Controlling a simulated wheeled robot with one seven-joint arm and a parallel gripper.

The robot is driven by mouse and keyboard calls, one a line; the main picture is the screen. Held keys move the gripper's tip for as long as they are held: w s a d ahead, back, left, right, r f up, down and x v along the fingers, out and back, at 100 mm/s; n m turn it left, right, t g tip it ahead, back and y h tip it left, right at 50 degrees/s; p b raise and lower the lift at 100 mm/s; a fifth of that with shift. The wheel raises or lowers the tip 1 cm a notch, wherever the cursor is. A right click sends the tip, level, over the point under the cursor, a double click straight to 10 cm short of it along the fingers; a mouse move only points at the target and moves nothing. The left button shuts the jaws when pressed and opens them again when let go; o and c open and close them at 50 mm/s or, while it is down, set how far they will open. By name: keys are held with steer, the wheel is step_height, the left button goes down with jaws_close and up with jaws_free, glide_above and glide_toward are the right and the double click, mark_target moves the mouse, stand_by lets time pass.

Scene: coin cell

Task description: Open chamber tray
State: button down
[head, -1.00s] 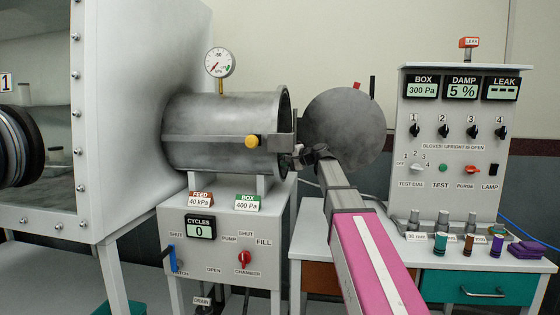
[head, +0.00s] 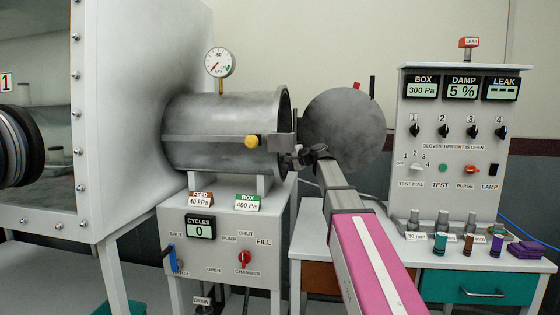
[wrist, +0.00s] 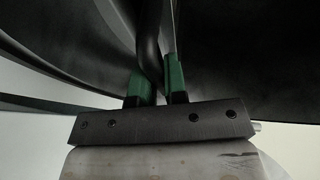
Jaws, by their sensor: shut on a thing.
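The grey metal chamber (head: 222,131) is a horizontal cylinder with its open end to the right. Its round grey door (head: 345,128) stands swung away, to the right of the mouth. No tray can be made out; the inside of the chamber is hidden from the head view. My gripper (head: 298,158) is at the lower right of the chamber mouth, between rim and door. In the wrist view, the green fingers (wrist: 157,82) are shut on a dark curved bar (wrist: 150,40). I cannot tell whether this bar belongs to the door or to a tray.
A yellow knob (head: 252,141) sits on a bar across the chamber's side. Below is a panel (head: 202,262) with a blue lever and red knob. On the right, a bench holds a control box (head: 453,150) and several small vials. A glove box (head: 140,120) fills the left.

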steer(key=s+d, duration=0.3)
steer(key=d, duration=1.2)
steer(key=s+d, duration=0.3)
steer(key=d, duration=1.2)
steer(key=shift+d, duration=0.2)
steer(key=c, duration=1.2)
jaws_free()
steer(key=v, duration=1)
steer(key=shift+s+d, duration=0.2)
steer(key=shift+d, duration=0.1)
